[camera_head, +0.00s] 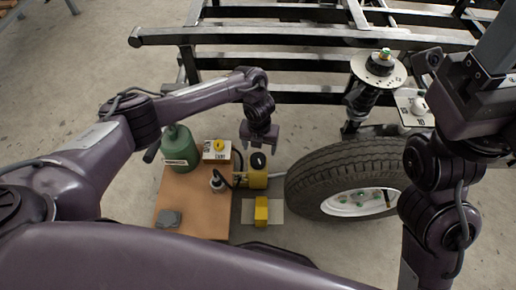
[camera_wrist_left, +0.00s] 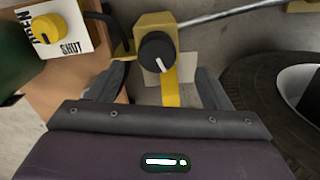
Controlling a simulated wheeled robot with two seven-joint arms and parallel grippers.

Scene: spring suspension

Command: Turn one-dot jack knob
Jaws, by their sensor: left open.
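A black round knob with a white pointer line sits on a yellow jack block (camera_head: 257,179). The knob (camera_head: 258,160) also shows in the left wrist view (camera_wrist_left: 157,52), its white line pointing down and slightly right. I cannot make out any dots. My left gripper (camera_head: 260,147) is open and empty, pointing down just behind the knob in the head view. In the left wrist view its fingers (camera_wrist_left: 163,80) stand apart at either side, with the knob ahead between them, not touched. My right arm is at the right, its fingers out of the picture.
A tyre (camera_head: 310,185) lies right of the jack. A black frame (camera_head: 300,38) and a spring strut (camera_head: 378,68) stand behind.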

